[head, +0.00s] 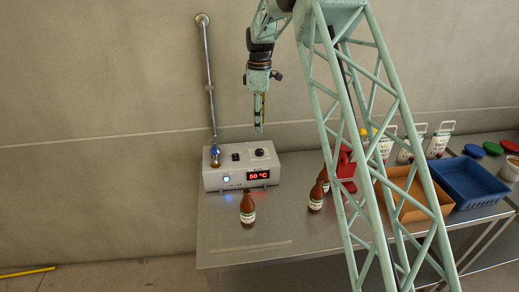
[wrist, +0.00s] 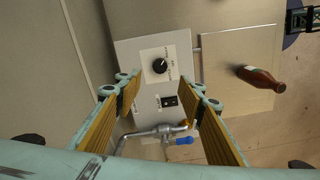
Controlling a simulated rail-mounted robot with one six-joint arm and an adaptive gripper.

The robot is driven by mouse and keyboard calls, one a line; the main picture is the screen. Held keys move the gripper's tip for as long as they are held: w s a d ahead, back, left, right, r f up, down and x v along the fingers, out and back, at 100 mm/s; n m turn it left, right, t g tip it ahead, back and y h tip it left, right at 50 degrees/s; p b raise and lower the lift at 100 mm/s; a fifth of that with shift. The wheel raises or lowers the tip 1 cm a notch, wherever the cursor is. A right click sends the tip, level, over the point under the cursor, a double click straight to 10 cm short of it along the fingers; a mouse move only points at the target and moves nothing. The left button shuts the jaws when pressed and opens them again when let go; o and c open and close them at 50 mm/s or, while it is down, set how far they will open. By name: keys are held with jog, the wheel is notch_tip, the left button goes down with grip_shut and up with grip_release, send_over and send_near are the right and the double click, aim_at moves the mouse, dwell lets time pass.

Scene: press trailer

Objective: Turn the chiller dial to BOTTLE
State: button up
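The chiller is a pale grey box (head: 241,177) at the left end of the steel table, with a red display reading "50 °C" and a lit blue button on its front. Its black dial (wrist: 160,66) sits on a white label plate on top; the dial also shows in the head view (head: 259,152). A light mark on the dial points to the upper right in the wrist view. The label words are too small to read. My gripper (head: 259,129) hangs above the box, pointing down. In the wrist view its fingers (wrist: 165,86) are apart and empty, with the dial beyond them.
A black switch (wrist: 168,101) is beside the dial. A pipe with a blue-handled valve (wrist: 183,141) rises at the box's edge. Brown bottles (head: 247,208) stand in front. A red device (head: 345,168), cardboard tray (head: 418,213) and blue crate (head: 467,190) are to the right.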

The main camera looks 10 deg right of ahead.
aim_at(260, 150)
jog(key=shift+f, duration=6.75)
jog(key=c, duration=0.8)
jog(key=shift+c, duration=0.4)
